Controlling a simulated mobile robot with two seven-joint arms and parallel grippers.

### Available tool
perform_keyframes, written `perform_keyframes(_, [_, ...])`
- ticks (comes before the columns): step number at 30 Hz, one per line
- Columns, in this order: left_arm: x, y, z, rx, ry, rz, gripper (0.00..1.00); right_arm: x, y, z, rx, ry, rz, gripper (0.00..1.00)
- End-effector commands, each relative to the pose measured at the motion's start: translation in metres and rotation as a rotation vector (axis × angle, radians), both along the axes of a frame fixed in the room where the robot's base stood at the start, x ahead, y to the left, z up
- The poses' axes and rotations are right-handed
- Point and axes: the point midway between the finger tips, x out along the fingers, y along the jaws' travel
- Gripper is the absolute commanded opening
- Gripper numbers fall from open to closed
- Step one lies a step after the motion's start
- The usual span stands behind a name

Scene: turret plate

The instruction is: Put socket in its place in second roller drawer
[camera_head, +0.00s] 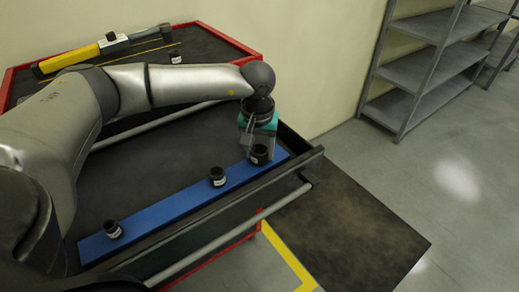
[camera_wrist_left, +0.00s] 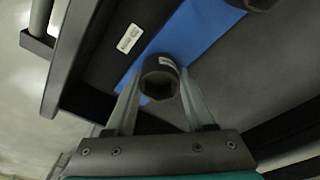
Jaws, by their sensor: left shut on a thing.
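A black socket (camera_head: 259,154) is between the fingers of my left gripper (camera_head: 258,148), over the right end of a blue strip (camera_head: 165,207) in the open drawer (camera_head: 135,168). In the left wrist view, the socket (camera_wrist_left: 160,78) shows between the two fingertips of my left gripper (camera_wrist_left: 160,92), which is shut on it. The blue strip (camera_wrist_left: 195,35) is just behind it. I cannot tell whether the socket touches the strip. Two more sockets stand on the strip, one near its middle (camera_head: 217,177) and one at its left end (camera_head: 113,229). My right gripper is not in view.
The red-edged cabinet top (camera_head: 225,38) holds a yellow-and-black tool (camera_head: 82,57), a hammer-like tool (camera_head: 135,38) and another socket (camera_head: 175,58). The drawer's front wall (camera_head: 313,160) is close to my left gripper. A grey shelf (camera_head: 420,70) stands at the back right.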

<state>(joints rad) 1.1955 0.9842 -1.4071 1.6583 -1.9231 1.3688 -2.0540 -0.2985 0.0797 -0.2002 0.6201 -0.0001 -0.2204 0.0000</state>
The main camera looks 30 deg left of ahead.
Motion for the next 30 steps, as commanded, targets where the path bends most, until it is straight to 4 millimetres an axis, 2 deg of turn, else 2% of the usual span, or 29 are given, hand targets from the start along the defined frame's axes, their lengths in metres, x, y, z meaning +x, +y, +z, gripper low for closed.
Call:
perform_keyframes(7, [0.000,0.000,-0.003,-0.001,-0.001,0.000,0.00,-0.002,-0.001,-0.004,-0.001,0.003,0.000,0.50])
perform_keyframes(8, [0.000,0.000,-0.004,0.000,0.000,0.000,0.55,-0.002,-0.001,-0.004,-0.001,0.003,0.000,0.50])
perform_keyframes(15, [0.000,0.000,-0.003,0.000,0.000,0.000,0.82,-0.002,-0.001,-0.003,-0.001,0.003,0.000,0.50])
perform_keyframes(26, [0.000,0.000,0.002,0.000,-0.001,0.000,0.84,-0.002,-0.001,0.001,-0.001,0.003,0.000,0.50])
perform_keyframes(30, [-0.001,-0.001,0.022,-0.001,-0.006,0.000,0.84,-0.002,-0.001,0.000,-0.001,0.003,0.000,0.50])
